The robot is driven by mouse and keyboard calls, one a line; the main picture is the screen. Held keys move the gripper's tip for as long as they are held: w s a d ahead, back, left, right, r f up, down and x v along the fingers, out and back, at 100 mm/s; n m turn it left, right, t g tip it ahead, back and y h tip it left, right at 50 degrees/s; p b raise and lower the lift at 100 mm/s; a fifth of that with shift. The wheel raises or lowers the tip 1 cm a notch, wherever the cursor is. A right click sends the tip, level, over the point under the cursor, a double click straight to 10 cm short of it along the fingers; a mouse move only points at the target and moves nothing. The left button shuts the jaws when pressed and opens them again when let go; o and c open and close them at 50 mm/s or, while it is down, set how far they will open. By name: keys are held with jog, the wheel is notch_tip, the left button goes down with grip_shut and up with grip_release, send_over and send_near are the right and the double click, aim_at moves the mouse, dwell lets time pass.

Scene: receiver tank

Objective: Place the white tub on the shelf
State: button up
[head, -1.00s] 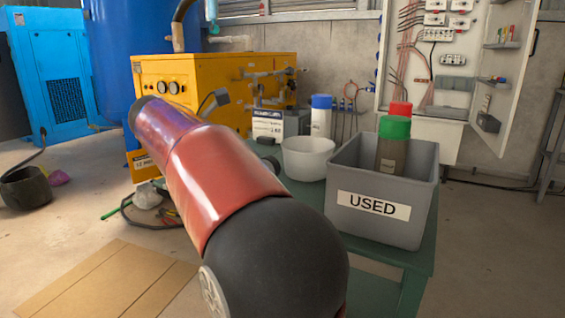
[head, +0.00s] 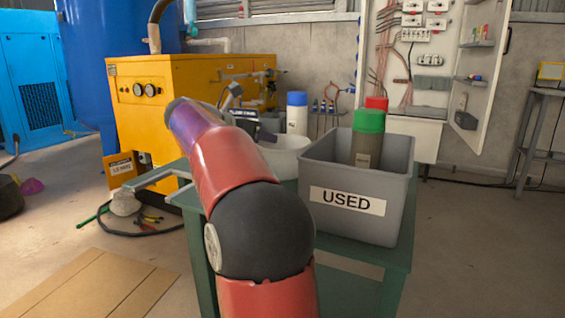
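The white tub (head: 288,163) stands on the green table, behind and left of the grey bin. My arm and the bin hide part of it. Dark parts at the end of my arm, seemingly my gripper (head: 264,137), show at the tub's left rim. I cannot tell whether they touch it, and the fingers are not clear enough to read. Small shelves (head: 490,44) sit on the open cabinet door at the back right. A grey stand (head: 545,95) with a flat top is at the far right. I cannot tell which one is the task's shelf.
A grey bin marked USED (head: 399,200) holds a green-capped bottle (head: 368,140) and a red-capped one (head: 377,103). A blue-capped white bottle (head: 297,115) stands behind the tub. A yellow machine (head: 150,105) is behind left. Floor right of the green table (head: 345,270) is clear.

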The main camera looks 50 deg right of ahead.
grip_shut()
dwell(0.3)
notch_tip(320, 180, up, 20)
jog(key=p, duration=0.9)
